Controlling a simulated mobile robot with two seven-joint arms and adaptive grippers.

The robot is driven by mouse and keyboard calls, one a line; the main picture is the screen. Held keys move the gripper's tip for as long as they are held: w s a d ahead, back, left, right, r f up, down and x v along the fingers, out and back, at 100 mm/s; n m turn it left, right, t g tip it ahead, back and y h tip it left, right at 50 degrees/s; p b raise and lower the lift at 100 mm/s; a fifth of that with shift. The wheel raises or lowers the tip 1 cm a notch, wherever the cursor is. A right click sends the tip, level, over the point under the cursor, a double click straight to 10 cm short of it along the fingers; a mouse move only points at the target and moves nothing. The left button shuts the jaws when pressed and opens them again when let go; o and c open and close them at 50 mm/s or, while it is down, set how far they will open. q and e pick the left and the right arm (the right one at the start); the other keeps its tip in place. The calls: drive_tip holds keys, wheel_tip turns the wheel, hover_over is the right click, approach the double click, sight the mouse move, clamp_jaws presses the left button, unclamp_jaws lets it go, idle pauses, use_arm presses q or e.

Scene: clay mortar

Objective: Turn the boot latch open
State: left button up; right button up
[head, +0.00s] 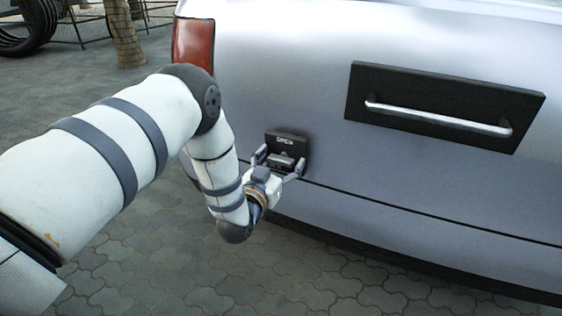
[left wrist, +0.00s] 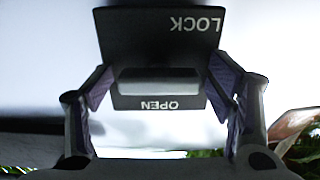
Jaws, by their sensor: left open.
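The boot latch (head: 287,143) is a small dark plate on the car's silver rear, left of the handle panel. In the left wrist view the latch plate (left wrist: 160,42) shows the words LOCK and OPEN upside down, with a grey bar-shaped knob (left wrist: 160,80) between them. My left gripper (head: 279,169) is at the latch, its two fingers apart. In the left wrist view the fingers (left wrist: 163,88) stand on either side of the knob, with gaps showing; I cannot tell whether they touch the plate. My right gripper is not in view.
A black panel with a silver bar handle (head: 437,118) is on the boot right of the latch. A red tail light (head: 193,43) is at the car's left edge. Open paving (head: 345,265) lies below the bumper. A tree trunk (head: 124,35) stands behind left.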

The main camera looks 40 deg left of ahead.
use_arm(q)
drive_tip(key=c, duration=1.2)
drive_tip(key=shift+r+m, duration=0.1)
drive_tip(key=shift+m, duration=0.2)
drive_tip(key=m+p, duration=0.1)
drive_tip(key=m, duration=0.1)
drive_tip(key=shift+d+m+p, duration=0.1)
drive_tip(key=shift+m+p, duration=0.2)
drive_tip(key=shift+p, duration=0.1)
drive_tip(key=m+p, duration=0.1)
drive_tip(key=m, duration=0.2)
drive_tip(key=shift+m, duration=0.3)
drive_tip(key=m+p, duration=0.1)
drive_tip(key=m, duration=1)
